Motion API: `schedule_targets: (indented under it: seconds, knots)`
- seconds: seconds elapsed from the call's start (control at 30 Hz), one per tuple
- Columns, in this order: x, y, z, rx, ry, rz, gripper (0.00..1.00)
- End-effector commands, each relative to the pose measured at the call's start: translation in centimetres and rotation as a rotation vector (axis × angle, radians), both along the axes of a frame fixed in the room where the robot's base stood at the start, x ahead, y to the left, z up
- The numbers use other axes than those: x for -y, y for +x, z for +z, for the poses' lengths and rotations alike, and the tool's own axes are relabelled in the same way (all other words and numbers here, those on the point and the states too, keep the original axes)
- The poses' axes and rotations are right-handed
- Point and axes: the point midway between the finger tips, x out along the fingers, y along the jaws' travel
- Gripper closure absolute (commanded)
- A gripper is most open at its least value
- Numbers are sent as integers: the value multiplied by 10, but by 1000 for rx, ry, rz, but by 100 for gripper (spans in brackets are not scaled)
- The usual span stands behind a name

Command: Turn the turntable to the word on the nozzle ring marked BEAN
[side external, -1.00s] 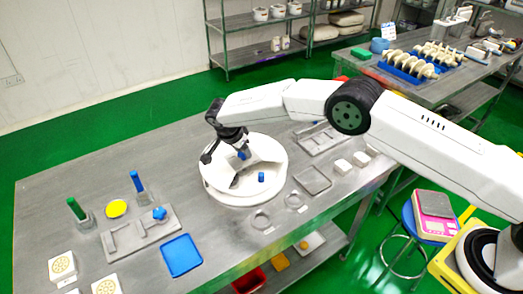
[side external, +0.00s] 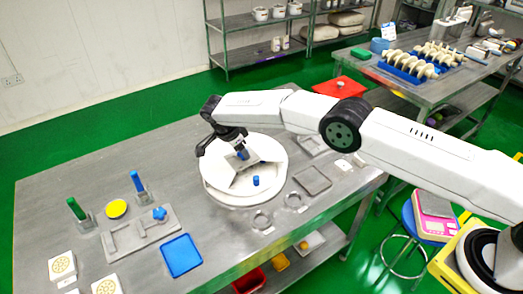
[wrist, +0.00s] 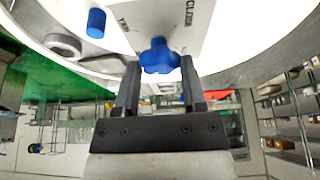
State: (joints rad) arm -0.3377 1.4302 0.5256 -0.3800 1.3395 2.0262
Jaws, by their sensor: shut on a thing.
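The white turntable (side external: 215,188) stands on the steel table, with a pale angled plate on top. My gripper (side external: 241,153) is over its upper part, shut on a blue lobed knob (wrist: 160,56). The knob sits between both fingertips in the wrist view. A blue peg (side external: 256,181) stands near the turntable's front edge and also shows in the wrist view (wrist: 96,23). Dark lettering on the white surface is partly visible in the wrist view; I cannot read BEAN. Two grey rings (side external: 262,221) (side external: 294,202) lie on the table in front, their labels too small to read.
A blue tray (side external: 181,256), a grey fixture plate (side external: 137,231) and a yellow disc (side external: 116,209) lie to the left. A grey tray (side external: 312,180) lies close right of the turntable. The left back of the table is clear.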

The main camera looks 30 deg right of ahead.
Motion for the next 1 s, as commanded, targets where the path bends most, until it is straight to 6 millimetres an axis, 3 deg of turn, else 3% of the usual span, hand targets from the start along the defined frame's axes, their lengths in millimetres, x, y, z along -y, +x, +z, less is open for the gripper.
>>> schedule_targets:
  seconds: [0.23, 0.27, 0.33, 0.37, 0.77, 1.0]
  knots:
    - [-1, 0, 0, 0, 1, 0, 100]
    - [-1, 0, 0, 0, 1, 1, 38]
    - [-1, 0, 0, 0, 1, 1, 15]
    - [0, 0, 0, 0, 1, 1, 11]
    - [-1, 0, 3, 1, 0, 1, 11]
    - [-9, 0, 21, 2, 1, 2, 11]
